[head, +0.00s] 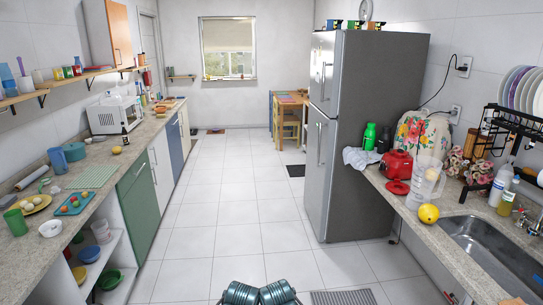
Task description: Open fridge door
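A tall grey fridge (362,130) stands right of the middle in the head view, against the right wall. Its front faces left and shows at a steep angle. It has an upper door (323,75) and a longer lower door (316,175), and both look shut. A vertical handle (319,145) is on the lower door, and another handle (323,82) is on the upper door. Neither of my grippers shows. Only dark teal and black parts of my arms show at the bottom edge, well short of the fridge.
The tiled floor (215,195) is clear along the aisle to the fridge front. A grey mat (343,297) lies near the bottom. The left counter (113,164) and right counter (463,216) border the aisle. A table with chairs (289,112) stands beyond the fridge.

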